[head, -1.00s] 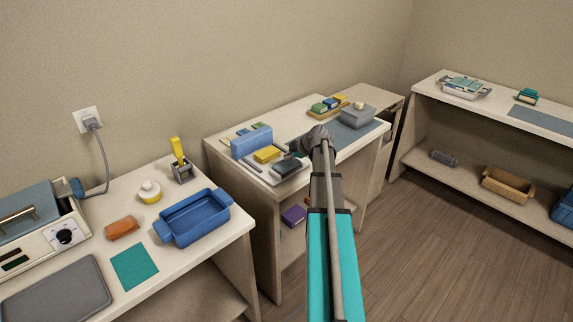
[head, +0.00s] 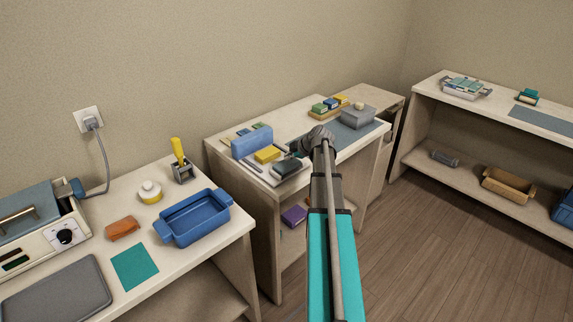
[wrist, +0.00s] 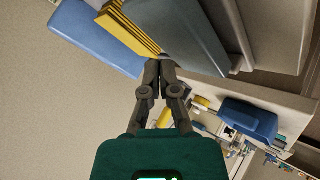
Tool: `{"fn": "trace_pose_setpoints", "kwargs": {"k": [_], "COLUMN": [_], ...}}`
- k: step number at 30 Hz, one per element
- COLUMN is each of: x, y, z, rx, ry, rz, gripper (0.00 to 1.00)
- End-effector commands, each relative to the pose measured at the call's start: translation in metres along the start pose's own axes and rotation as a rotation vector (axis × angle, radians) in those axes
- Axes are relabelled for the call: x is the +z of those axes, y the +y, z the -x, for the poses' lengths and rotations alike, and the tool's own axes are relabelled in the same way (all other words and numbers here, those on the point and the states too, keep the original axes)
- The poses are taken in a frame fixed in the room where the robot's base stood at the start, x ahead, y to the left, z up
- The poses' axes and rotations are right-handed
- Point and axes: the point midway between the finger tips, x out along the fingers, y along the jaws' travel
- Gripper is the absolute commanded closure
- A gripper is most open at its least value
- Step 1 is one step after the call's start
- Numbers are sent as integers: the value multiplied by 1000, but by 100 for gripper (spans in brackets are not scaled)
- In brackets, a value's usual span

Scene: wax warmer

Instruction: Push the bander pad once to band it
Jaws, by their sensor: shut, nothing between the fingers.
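The bander stands on the middle table as a pale base (head: 258,172) with a blue upright block (head: 252,142), a yellow banded-looking stack (head: 267,154) and a dark grey pad (head: 287,167) in a row. In the wrist view the blue block (wrist: 90,35), the yellow stack (wrist: 128,28) and the grey pad (wrist: 185,35) sit close together. My gripper (wrist: 160,62) is shut and empty, its tips at the lower edge of the pad near the yellow stack. I cannot tell whether they touch. In the head view my wrist hides the fingertips.
A tray of coloured blocks (head: 328,107) and a grey box (head: 358,117) stand behind my arm on the same table. A grey-blue mat (head: 362,134) lies in front of them. The left table holds a blue tub (head: 193,217) and a warmer (head: 40,230).

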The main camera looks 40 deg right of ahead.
Motion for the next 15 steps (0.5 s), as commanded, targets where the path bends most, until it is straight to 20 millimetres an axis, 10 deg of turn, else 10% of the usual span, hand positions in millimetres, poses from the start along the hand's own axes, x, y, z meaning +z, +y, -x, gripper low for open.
{"fn": "trace_pose_setpoints", "kwargs": {"k": [15], "x": [5], "y": [-4], "z": [-6], "rx": [0], "ry": [0], "rz": [-1], "gripper": [100]}}
